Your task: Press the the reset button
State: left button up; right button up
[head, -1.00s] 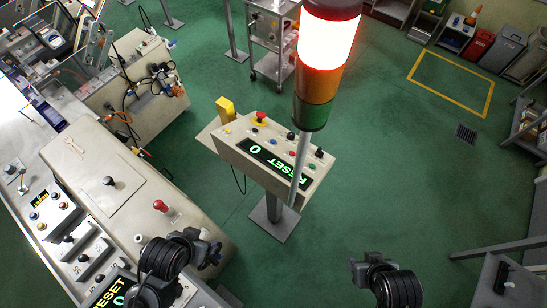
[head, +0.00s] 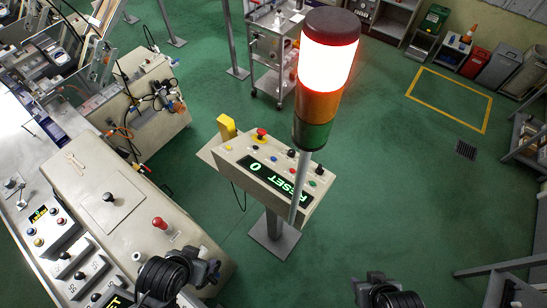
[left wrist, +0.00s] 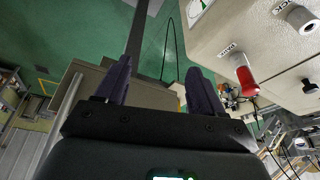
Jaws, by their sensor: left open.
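A cream control box (head: 290,200) on a grey pedestal stands at the middle of the head view. Its dark display (head: 262,172) shows green "RESET 0". Which button is the reset button cannot be told. My left gripper (head: 212,272) is at the lower left, apart from the box; in the left wrist view (left wrist: 158,82) its fingers are apart with nothing between them. My right gripper (head: 366,286) is at the bottom edge, its jaws unclear.
A signal tower (head: 325,90) with a lit lamp rises in front of the control box. A cream machine (head: 130,220) with a red knob (head: 159,223) stands left; a red handle (left wrist: 246,80) shows in the left wrist view. Green floor is clear right of the pedestal.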

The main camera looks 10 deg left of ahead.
pick_arm(q)
grip_shut()
dwell(1.5)
